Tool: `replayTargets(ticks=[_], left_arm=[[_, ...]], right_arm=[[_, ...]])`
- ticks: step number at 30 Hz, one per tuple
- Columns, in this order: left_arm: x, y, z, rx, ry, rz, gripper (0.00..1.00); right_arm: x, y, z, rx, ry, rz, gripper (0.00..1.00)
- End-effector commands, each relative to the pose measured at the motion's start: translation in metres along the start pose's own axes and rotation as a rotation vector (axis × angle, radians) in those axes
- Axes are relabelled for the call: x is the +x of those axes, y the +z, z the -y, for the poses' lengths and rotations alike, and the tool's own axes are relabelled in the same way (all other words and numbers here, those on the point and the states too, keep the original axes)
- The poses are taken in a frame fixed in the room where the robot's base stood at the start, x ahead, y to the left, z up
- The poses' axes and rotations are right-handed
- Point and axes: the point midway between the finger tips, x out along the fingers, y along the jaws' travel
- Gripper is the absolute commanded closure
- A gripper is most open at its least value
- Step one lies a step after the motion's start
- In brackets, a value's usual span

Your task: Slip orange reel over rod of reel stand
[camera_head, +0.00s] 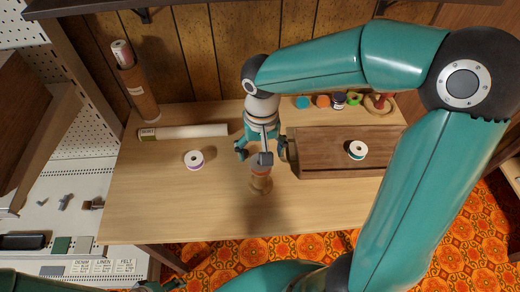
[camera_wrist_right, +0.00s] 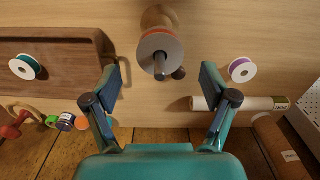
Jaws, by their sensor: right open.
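The reel stand (camera_head: 260,187) stands upright on the table, and its wooden base also shows in the wrist view (camera_wrist_right: 157,14). An orange reel (camera_head: 261,173) with a pale flange sits around its rod; the flange faces the camera in the wrist view (camera_wrist_right: 158,44). The dark rod tip (camera_wrist_right: 160,74) sticks out through the reel's hole. My right gripper (camera_head: 262,151) is open and empty above the stand, its fingers (camera_wrist_right: 163,84) apart and clear of the reel. Whether the reel rests fully down is hard to tell. My left gripper is not in view.
A wooden box (camera_head: 330,158) with a teal-wound reel (camera_head: 357,150) on top is right of the stand. A purple-wound reel (camera_head: 194,160) and a pale roll (camera_head: 183,132) lie left. Several small colored items, one orange (camera_head: 322,101), line the back. The front table is clear.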

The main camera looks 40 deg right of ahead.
Motion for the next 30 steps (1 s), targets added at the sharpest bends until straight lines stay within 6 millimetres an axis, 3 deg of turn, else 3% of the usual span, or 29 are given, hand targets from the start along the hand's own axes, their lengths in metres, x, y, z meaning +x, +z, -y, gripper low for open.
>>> replayTargets(ticks=[8, 21, 30], left_arm=[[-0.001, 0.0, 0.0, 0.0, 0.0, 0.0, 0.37], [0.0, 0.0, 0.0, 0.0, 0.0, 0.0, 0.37], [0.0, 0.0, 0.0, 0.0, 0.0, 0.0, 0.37]], right_arm=[[-0.015, -0.001, 0.001, 0.0, -0.001, -0.004, 0.16], [-0.096, -0.001, 0.001, -0.001, -0.003, -0.003, 0.16], [-0.119, -0.001, 0.001, 0.0, 0.0, 0.0, 0.16]])
